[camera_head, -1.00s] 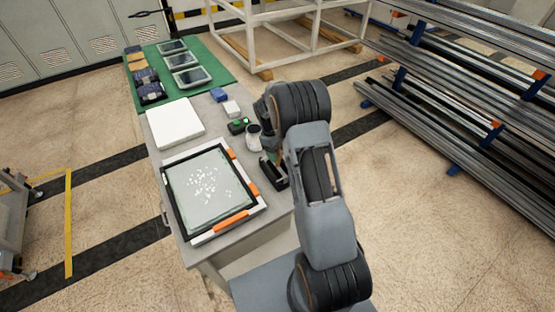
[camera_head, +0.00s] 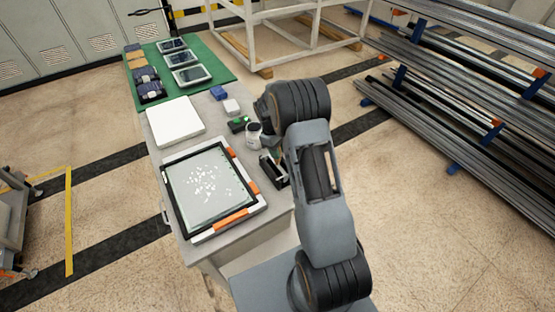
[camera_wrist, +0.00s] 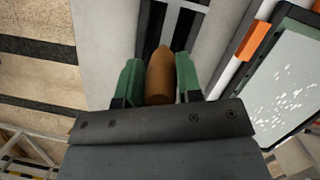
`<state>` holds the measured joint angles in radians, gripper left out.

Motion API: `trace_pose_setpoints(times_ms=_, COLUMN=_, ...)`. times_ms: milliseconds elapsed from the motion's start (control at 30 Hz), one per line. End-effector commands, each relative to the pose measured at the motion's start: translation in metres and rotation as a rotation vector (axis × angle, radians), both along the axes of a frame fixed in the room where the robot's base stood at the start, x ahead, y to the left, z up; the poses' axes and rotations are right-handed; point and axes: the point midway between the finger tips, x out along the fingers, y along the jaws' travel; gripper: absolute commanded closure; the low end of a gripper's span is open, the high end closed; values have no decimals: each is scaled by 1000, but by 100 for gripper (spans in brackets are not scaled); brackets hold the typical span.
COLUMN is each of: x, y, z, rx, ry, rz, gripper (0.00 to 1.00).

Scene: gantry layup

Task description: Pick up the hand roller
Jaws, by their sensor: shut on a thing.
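The hand roller shows only as a brown, rounded handle (camera_wrist: 161,75) in the wrist view; its roller end is hidden. My gripper (camera_wrist: 160,78) has its green fingers closed on both sides of this handle. Just beyond the handle lies a black, slotted holder (camera_wrist: 172,28), which also shows in the head view (camera_head: 274,172) on the table's right side. I cannot tell whether the roller still touches it. In the head view my arm hides most of the gripper and the roller.
A black-framed panel with white flecks (camera_head: 208,188) and orange edge pieces lies left of the holder on the grey table (camera_head: 262,212). A white block (camera_head: 174,122), a pale jar (camera_head: 254,136) and small boxes stand behind. Metal bars on a rack (camera_head: 445,115) are at right.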

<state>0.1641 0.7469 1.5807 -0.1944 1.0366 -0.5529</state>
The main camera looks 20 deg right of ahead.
Motion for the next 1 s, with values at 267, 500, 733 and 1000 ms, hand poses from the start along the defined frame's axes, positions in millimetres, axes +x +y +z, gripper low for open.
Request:
trace_pose_setpoints(times_ms=267, x=0, y=0, z=1, rx=0, ry=-1, rz=0, gripper=100)
trace_pose_setpoints(times_ms=500, x=1, y=0, z=6, rx=-1, ry=-3, rz=0, gripper=100)
trace_pose_setpoints(times_ms=733, x=3, y=4, z=35, rx=0, ry=-6, rz=3, gripper=100)
trace_pose_setpoints(times_ms=1000, x=17, y=43, z=83, rx=-1, ry=-6, rz=4, gripper=100)
